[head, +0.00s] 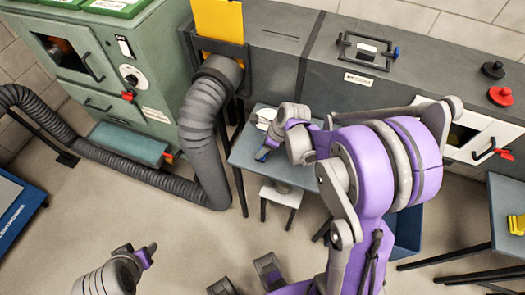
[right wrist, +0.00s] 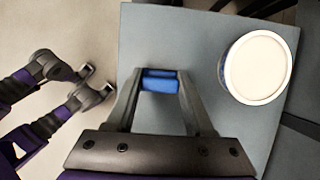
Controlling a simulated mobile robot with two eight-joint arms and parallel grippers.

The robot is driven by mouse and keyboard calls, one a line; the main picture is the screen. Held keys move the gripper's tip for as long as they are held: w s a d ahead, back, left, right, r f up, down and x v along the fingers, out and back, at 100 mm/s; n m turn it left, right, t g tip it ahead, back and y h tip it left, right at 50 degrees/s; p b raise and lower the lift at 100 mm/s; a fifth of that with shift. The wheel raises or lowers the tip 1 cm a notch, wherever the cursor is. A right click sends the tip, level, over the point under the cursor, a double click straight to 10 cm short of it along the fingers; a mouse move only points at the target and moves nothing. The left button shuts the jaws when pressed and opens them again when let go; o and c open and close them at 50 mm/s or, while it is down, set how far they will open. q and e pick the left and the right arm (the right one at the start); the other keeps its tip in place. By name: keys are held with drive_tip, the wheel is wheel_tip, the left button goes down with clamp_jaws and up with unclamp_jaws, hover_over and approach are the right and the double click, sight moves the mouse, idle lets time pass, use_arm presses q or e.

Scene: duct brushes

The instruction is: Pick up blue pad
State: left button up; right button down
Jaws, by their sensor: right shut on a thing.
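The blue pad (right wrist: 160,82) is between the fingertips of my right gripper (right wrist: 160,76) in the right wrist view, with a finger against each side. In the head view a bit of the blue pad (head: 262,154) shows at my right gripper (head: 268,147), over the small grey-blue table (head: 245,160). My right gripper is shut on the pad. I cannot tell whether the pad still touches the tabletop. My left gripper (head: 147,254) is low at the bottom left of the head view, away from the table; its opening is unclear.
A white-topped round container (right wrist: 255,67) stands on the table beside the pad. A white stool (head: 282,194) is under the table edge. A thick grey hose (head: 205,125) and green cabinet (head: 150,60) are to the left; a dark duct (head: 310,60) runs behind.

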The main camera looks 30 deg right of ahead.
wheel_tip(320, 180, up, 10)
drive_tip(key=shift+p, duration=0.7)
drive_tip(key=c, duration=0.9)
unclamp_jaws()
drive_tip(key=c, duration=0.6)
drive_tip(key=shift+o, duration=0.2)
